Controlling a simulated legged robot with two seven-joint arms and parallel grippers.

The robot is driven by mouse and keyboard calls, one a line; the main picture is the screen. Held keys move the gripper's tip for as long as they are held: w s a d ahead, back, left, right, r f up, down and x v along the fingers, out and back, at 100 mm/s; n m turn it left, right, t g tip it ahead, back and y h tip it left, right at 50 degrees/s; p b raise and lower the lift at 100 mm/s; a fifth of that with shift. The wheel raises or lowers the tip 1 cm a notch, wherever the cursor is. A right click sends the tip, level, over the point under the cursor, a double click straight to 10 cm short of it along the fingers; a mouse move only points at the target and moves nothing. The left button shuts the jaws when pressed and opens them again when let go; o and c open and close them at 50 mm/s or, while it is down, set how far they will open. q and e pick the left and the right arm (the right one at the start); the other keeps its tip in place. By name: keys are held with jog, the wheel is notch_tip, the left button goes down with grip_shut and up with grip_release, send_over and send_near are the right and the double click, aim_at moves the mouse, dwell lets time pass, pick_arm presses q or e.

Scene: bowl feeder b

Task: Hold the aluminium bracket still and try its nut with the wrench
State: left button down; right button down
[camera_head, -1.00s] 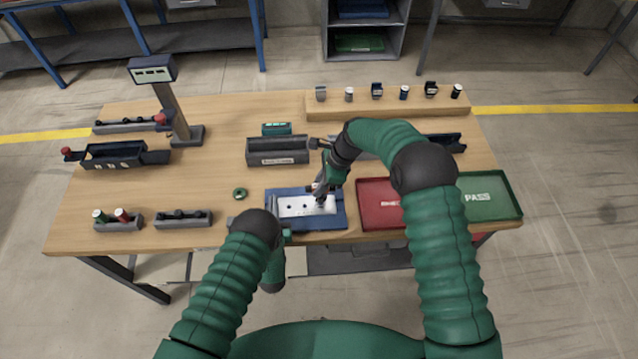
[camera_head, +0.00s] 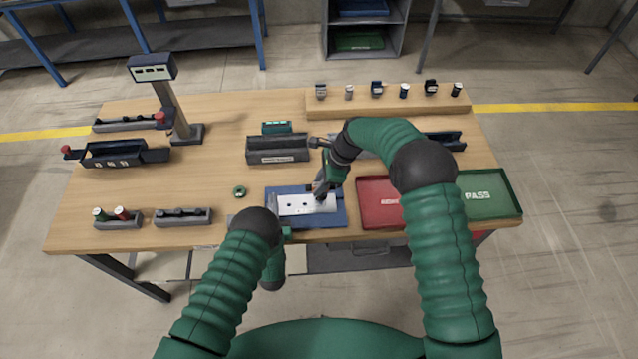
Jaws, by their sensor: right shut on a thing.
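The aluminium bracket (camera_head: 296,207), a pale plate with dark holes, lies on the blue mat (camera_head: 337,219) at the table's front. My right gripper (camera_head: 321,192) points down at the bracket's right end. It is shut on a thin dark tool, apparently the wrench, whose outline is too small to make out. The nut is hidden under this gripper. My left gripper (camera_head: 284,232) is at the mat's front left edge, mostly hidden behind my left arm. I cannot tell whether its fingers touch the bracket or how far apart they are.
A red tray (camera_head: 374,205) and a green PASS tray (camera_head: 506,205) stand right of the mat. A green ring (camera_head: 239,192) lies to its left. A dark bin (camera_head: 278,155) stands behind. Several small parts stand on a wooden ledge (camera_head: 390,105) at the back.

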jog(key=shift+f, duration=0.85)
dwell(0.5)
jog(key=shift+m+t, duration=0.4)
jog(key=shift+m, duration=0.8)
jog(key=shift+n, duration=0.7)
jog(key=shift+r, duration=2.5)
